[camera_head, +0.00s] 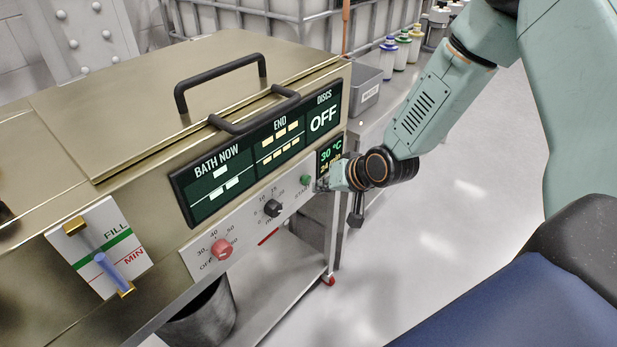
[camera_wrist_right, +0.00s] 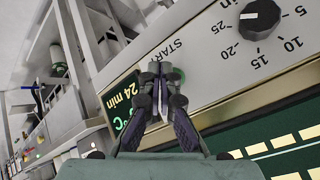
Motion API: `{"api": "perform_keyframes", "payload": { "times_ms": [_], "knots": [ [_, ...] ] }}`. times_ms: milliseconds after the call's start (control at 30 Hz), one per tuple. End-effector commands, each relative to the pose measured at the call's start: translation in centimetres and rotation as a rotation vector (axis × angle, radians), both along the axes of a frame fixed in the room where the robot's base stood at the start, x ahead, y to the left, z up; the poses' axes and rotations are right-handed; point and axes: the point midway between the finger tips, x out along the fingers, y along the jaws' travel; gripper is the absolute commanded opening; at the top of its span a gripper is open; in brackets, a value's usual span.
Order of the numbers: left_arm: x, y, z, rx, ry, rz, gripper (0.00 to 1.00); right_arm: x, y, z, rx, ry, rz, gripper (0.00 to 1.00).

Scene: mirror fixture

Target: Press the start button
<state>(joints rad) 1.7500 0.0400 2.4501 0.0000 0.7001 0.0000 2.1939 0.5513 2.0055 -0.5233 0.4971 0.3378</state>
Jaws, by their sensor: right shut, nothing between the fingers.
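The green start button (camera_head: 305,180) is on the pale control strip of the brass-coloured bath machine (camera_head: 110,120), at the strip's right end. In the right wrist view the START label shows, and the green button (camera_wrist_right: 180,74) is partly hidden behind my fingers. My right gripper (camera_head: 321,185) is shut and empty, with its fingertips right at the button. I cannot tell whether they touch it. The display (camera_head: 262,147) reads OFF under DISCS, with dashes under BATH NOW and END. A small screen (camera_head: 329,157) reads 30 °C and 24 min. My left gripper is not in view.
A black timer knob (camera_head: 273,208) and a red temperature knob (camera_head: 221,249) sit left of the button. Black handles (camera_head: 222,80) stand out from the lid and front. Bottles (camera_head: 402,52) and a grey bin (camera_head: 366,88) stand behind. The floor at right is clear.

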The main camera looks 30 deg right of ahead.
Motion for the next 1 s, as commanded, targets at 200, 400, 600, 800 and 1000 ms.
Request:
{"api": "perform_keyframes", "payload": {
  "times_ms": [200,400,600,800,1000],
  "knots": [
    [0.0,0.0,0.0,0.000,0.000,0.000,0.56,0.0,0.0,-0.1,0.000,0.001,0.000,0.00],
    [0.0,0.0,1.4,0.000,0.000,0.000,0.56,-1.3,-0.5,0.2,0.003,0.003,-0.002,0.00],
    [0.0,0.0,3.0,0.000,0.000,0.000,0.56,-2.9,-1.2,0.2,0.002,0.002,-0.001,0.00],
    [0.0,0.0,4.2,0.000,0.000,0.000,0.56,-4.3,-1.8,0.1,0.002,0.002,-0.003,0.00],
    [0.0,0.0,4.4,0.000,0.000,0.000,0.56,-4.7,-1.9,-0.1,0.000,0.001,0.000,0.00]
  ]
}}
